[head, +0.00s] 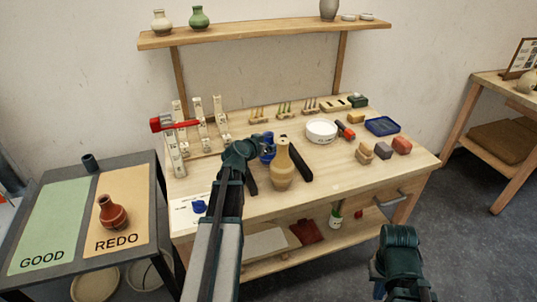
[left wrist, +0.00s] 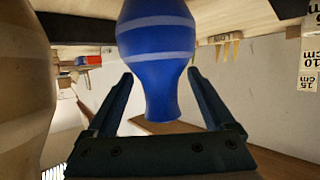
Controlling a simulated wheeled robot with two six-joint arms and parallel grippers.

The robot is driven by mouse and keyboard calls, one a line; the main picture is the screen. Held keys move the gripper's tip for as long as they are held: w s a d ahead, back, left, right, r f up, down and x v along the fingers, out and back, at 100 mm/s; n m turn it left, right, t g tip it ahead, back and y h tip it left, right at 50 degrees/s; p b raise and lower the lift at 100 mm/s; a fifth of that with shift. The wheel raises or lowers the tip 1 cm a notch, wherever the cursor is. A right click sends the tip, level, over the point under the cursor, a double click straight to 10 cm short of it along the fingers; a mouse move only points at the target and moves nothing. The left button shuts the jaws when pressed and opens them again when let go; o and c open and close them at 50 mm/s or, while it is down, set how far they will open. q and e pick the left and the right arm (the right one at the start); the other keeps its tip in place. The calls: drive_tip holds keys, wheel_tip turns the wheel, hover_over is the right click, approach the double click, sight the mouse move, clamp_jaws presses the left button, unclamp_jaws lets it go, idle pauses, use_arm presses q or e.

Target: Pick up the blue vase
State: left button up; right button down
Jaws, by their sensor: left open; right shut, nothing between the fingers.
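The blue vase (head: 268,150) stands on the workbench, mostly hidden behind my left arm and a tan vase (head: 283,167) in the head view. In the left wrist view the blue vase (left wrist: 160,50) appears upside down, with pale bands around it. My left gripper (left wrist: 159,74) is open, with one finger on each side of the vase's narrower neck and gaps visible on both sides. The tan vase (left wrist: 22,90) is close beside the left finger in that view. My right gripper (head: 379,272) is shut and empty, low in front of the bench; its fingertips are hard to see.
A white bowl (head: 321,130), blue tray (head: 382,126) and several blocks (head: 383,151) are to the right; upright gauges (head: 198,118) stand left. A red-brown vase (head: 113,213) stands on the REDO mat (head: 124,184). The bench's front right is clear.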

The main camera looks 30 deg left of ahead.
use_arm(q)
drive_tip(key=x, duration=0.3)
drive_tip(key=shift+b, duration=0.35)
drive_tip(key=shift+s, duration=0.15)
drive_tip(key=shift+c, duration=0.2)
clamp_jaws()
